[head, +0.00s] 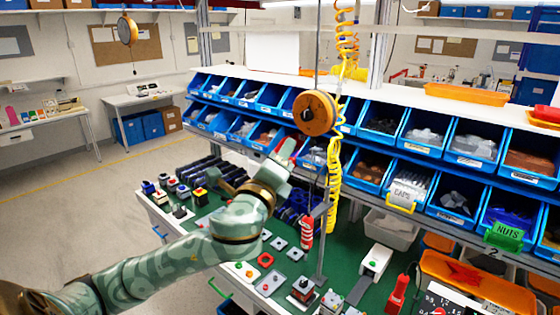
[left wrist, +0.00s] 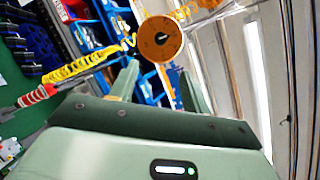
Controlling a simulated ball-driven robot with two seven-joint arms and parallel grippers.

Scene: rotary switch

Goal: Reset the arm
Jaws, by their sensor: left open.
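My left arm reaches in from the lower left in the head view. Its pale green gripper (head: 282,157) is raised above the green workbench (head: 345,282), in front of the blue bins. In the left wrist view its two fingers (left wrist: 157,78) are spread apart with nothing visible held between them. Several small switch boxes stand on the bench; one with a dark top (head: 302,289) is near the front, below and apart from the gripper. I cannot tell for certain which is the rotary switch. The forearm hides part of the bench. My right gripper is not in view.
An orange round tool balancer (head: 315,112) hangs close to the gripper, also in the left wrist view (left wrist: 159,39). A coiled yellow hose (head: 335,185) and red-handled tool (head: 307,232) hang beside it. Blue bins (head: 372,172) line the back. Floor at left is clear.

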